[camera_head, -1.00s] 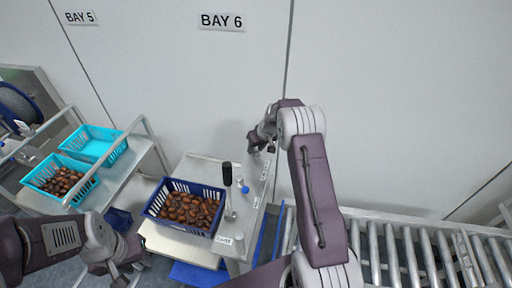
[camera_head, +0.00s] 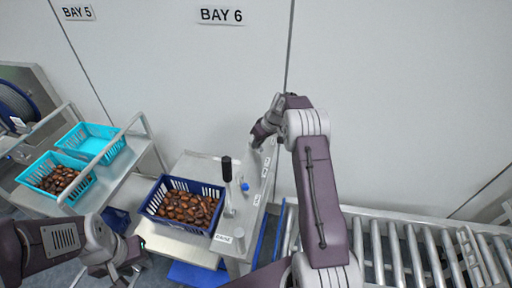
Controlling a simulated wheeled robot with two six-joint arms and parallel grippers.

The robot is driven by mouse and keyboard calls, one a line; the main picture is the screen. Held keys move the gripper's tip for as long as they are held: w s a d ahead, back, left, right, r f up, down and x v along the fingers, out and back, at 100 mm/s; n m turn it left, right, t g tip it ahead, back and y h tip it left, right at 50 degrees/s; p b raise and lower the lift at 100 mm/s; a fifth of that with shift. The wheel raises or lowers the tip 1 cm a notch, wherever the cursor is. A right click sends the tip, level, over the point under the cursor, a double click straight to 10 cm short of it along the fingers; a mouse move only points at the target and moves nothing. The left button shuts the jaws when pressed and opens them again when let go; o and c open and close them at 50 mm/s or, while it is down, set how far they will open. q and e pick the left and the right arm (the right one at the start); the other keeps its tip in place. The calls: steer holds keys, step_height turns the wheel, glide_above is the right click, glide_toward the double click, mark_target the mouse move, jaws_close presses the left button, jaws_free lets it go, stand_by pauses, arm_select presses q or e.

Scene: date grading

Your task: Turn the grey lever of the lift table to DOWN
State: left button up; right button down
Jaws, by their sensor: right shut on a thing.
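The lift table's grey control panel (camera_head: 249,212) stands right of the blue crate, with small white labels along its top. My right gripper (camera_head: 256,141) is at the panel's far end, shut on what appears to be the grey lever. The jaws and my wrist hide most of that lever, and the labels are too small to read, so its setting cannot be told. A black-handled upright stick (camera_head: 227,172) and a blue knob (camera_head: 245,187) stand nearer on the panel. My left gripper (camera_head: 130,272) is low at the left, away from the panel; its jaws are unclear.
A dark blue crate (camera_head: 151,207) of brown dates sits on the lift table. Two turquoise crates, one holding dates (camera_head: 28,180) and one empty (camera_head: 92,144), stand on a railed cart at left. A roller conveyor (camera_head: 400,250) runs at right; a white wall stands behind.

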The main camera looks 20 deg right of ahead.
steer(key=shift+s+d+f+n+g, duration=0.15)
steer(key=shift+f+n+g, duration=0.2)
steer(key=shift+n, duration=0.15)
steer(key=shift+d+r+n+y+p, duration=0.2)
steer(key=shift+n+y+p, duration=0.2)
steer(key=shift+n, duration=0.4)
steer(key=shift+w+d+f+n+g+y+p, duration=0.15)
steer(key=shift+n+g+p, duration=0.1)
steer(key=shift+n+p, duration=0.25)
steer(key=shift+w+d+r+n+g+y+p, duration=0.1)
steer(key=shift+w+d+n+g+y+p, duration=0.1)
steer(key=shift+n+p, duration=0.3)
steer(key=shift+f+n, duration=0.1)
steer(key=shift+n, duration=0.2)
steer(key=shift+s, duration=0.1)
steer(key=c, duration=1.5)
jaws_free()
steer(key=shift+d, duration=0.1)
